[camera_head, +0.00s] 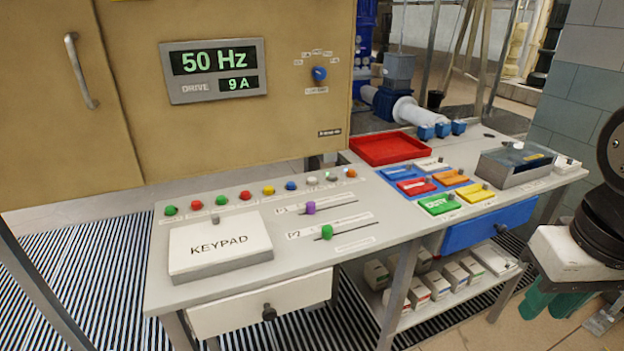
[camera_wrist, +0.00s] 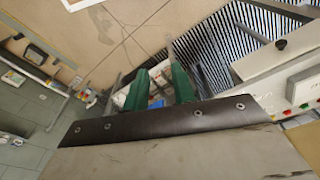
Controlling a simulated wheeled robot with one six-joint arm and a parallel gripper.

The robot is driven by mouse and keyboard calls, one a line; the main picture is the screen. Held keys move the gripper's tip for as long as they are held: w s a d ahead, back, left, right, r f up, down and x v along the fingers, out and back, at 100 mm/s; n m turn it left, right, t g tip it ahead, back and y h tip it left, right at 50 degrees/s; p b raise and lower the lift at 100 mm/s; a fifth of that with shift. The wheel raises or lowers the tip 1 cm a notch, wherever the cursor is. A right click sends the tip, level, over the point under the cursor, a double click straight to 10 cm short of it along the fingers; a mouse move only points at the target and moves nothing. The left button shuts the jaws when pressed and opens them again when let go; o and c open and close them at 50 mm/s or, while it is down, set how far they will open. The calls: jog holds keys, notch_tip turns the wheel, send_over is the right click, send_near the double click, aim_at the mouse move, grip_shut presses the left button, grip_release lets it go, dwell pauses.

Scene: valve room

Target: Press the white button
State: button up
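The white button (camera_head: 312,181) is a small round knob in the row of coloured buttons along the back of the sloping grey desk. It stands between a blue button (camera_head: 290,186) and a pale greyish-green one (camera_head: 331,177). My gripper (camera_head: 553,302) is at the far right of the head view, low beside the desk's right end and well away from the button. In the wrist view its two green fingers (camera_wrist: 160,88) are apart with nothing held between them. I cannot make out the white button in the wrist view.
A keypad box (camera_head: 220,247) and two sliders (camera_head: 310,208) sit in front of the buttons. To the right are a red tray (camera_head: 391,148), coloured blocks on a blue tray (camera_head: 409,171) and a grey box (camera_head: 516,165). A tan cabinet (camera_head: 230,130) stands behind.

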grip_shut()
dwell(1.5)
